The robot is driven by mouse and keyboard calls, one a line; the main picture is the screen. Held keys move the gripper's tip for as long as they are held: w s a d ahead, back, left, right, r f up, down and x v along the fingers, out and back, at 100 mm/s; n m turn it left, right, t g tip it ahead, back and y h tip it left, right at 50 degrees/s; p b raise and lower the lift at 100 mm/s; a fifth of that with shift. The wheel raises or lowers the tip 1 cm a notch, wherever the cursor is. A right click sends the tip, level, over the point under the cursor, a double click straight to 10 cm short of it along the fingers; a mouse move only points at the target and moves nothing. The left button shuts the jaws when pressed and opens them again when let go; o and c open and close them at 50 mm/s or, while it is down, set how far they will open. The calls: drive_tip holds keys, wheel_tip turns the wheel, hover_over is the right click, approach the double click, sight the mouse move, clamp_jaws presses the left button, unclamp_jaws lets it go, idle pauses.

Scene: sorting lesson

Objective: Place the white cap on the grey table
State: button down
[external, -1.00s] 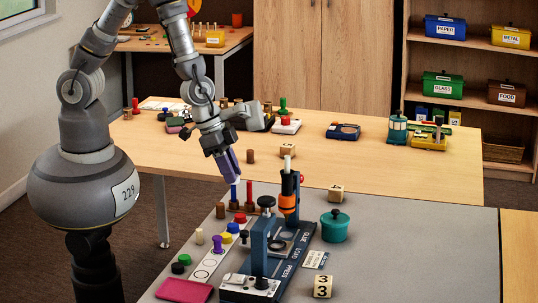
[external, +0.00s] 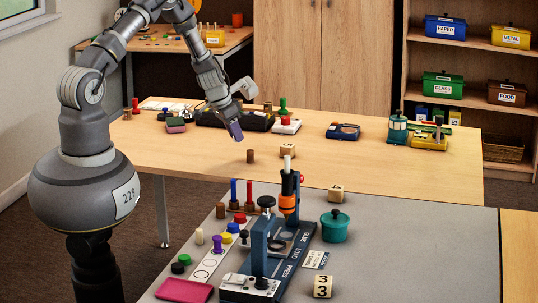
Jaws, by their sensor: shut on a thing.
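My gripper (external: 236,131) is shut, with its purple-grey fingers pointing down, in the air in front of the wooden table's left half. What it holds is too small or hidden to make out. I cannot tell for sure which thing is the white cap.
A blue press (external: 262,250), a teal lidded pot (external: 334,228), a numbered block (external: 322,286) and a pink pad (external: 184,290) are on the grey table. Coloured posts (external: 249,193) stand behind the press. The grey table's right part is clear. A wooden table (external: 400,175) is behind.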

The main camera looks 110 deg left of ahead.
drive_tip(key=shift+n, duration=0.4)
drive_tip(key=s+a, duration=0.2)
drive_tip(key=s+a+f, duration=0.1)
drive_tip(key=s, duration=0.1)
drive_tip(key=shift+s+a, duration=0.3)
drive_tip(key=shift+a, duration=0.1)
drive_tip(key=b, duration=0.3)
hover_over(261, 140)
drive_tip(key=s+d, duration=0.1)
drive_tip(key=shift+f, duration=0.95)
drive_tip(key=shift+f+b, duration=1)
drive_tip(key=shift+f, duration=0.6)
drive_tip(key=shift+f, duration=0.15)
drive_tip(key=c, duration=0.9)
unclamp_jaws()
drive_tip(key=p+v, duration=0.4)
drive_tip(key=v, duration=0.8)
drive_tip(key=shift+d, duration=0.15)
